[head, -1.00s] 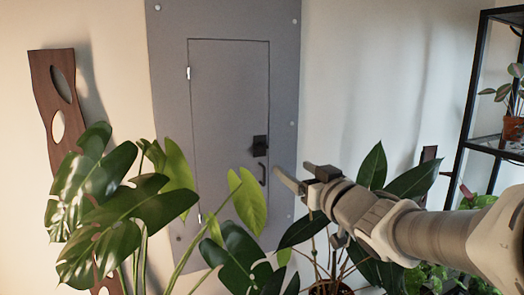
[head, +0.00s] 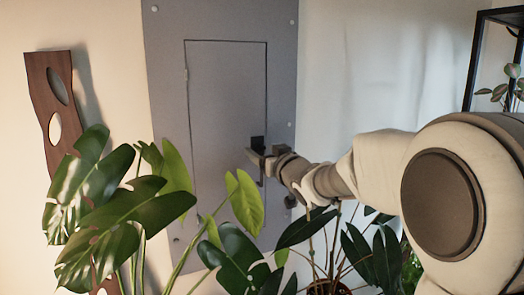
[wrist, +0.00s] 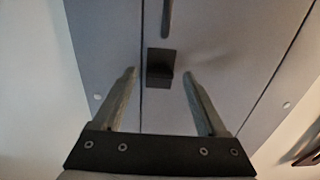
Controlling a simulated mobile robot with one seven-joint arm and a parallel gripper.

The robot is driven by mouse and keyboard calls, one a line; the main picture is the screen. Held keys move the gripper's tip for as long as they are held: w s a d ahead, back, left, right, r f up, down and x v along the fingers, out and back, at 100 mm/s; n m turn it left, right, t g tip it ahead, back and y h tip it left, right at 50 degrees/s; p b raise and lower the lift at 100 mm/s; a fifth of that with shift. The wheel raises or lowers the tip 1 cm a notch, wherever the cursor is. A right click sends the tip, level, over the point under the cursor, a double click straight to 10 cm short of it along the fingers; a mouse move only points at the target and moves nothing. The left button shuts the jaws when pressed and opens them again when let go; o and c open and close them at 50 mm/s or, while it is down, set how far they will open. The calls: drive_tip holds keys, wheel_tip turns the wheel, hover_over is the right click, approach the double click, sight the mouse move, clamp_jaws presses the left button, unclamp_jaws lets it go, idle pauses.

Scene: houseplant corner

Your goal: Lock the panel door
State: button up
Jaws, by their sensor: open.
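The grey panel door (head: 222,105) sits in its grey frame on the wall and looks closed. A black latch (head: 257,142) is at its right edge, above a dark pull handle (head: 261,178) that my gripper partly covers. My gripper (head: 264,155) is at the latch. In the wrist view my gripper (wrist: 160,76) is open, with one finger on either side of the latch (wrist: 161,60). The handle (wrist: 166,18) shows beyond it at the top. I cannot tell whether the fingers touch the latch.
A large-leaved plant (head: 110,205) stands in front at the left, its leaves reaching before the panel's lower part. Another plant (head: 310,230) stands below my arm. A wavy wooden wall piece (head: 42,95) hangs at left. A black shelf (head: 476,60) is at right.

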drive_tip(key=shift+w+a, duration=0.1)
drive_tip(key=shift+w, duration=0.1)
clamp_jaws()
idle(0.3)
